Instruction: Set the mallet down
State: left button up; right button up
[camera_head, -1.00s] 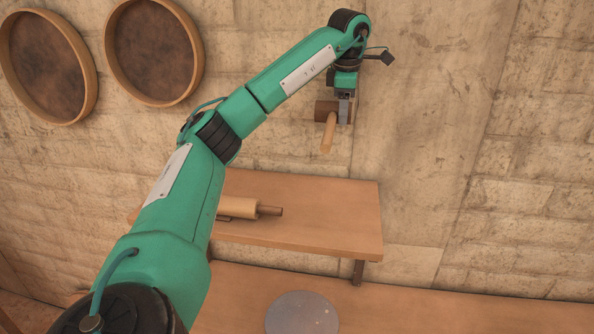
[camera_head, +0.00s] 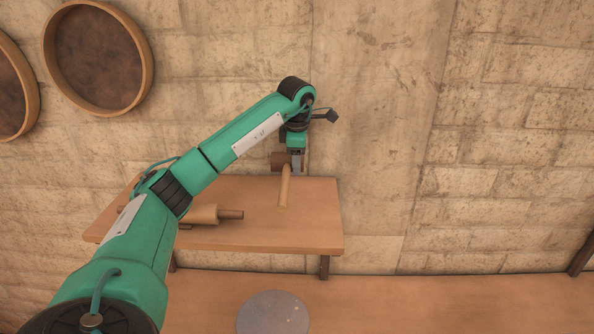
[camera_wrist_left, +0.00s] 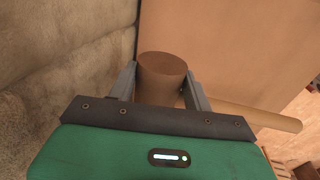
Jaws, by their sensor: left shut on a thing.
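The mallet has a dark brown cylindrical head (camera_head: 279,161) and a lighter wooden handle (camera_head: 284,188). My left gripper (camera_head: 297,168) is shut on the mallet at its head. In the head view the handle points down and toward me, over the right half of the raised wooden shelf (camera_head: 315,225). I cannot tell whether the mallet touches the shelf. In the left wrist view the mallet head (camera_wrist_left: 162,74) sits between the two grey fingers (camera_wrist_left: 160,88), and the handle (camera_wrist_left: 262,117) sticks out to the right. My right gripper is not in view.
A rolling pin (camera_head: 203,214) lies on the shelf to the left, partly hidden by my arm. The shelf around the mallet is clear. A grey round disc (camera_head: 273,315) lies on the lower bench (camera_head: 400,300). Round wooden frames (camera_head: 98,58) hang on the stone wall behind.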

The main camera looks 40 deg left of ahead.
pick_arm(q)
jog(key=shift+d+f, duration=0.1)
jog(key=shift+f, duration=0.7)
notch_tip(320, 180, down, 3)
jog(key=shift+r+p, duration=0.1)
jog(key=shift+p, duration=0.75)
jog(key=shift+f, duration=0.25)
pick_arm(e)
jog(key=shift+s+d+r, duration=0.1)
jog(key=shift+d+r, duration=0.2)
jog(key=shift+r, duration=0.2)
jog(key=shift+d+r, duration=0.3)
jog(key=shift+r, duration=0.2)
pick_arm(q)
jog(key=shift+f, duration=0.1)
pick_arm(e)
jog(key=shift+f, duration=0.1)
pick_arm(q)
jog(key=o, duration=1.2)
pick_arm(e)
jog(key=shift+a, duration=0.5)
pick_arm(q)
jog(key=shift+r, duration=0.2)
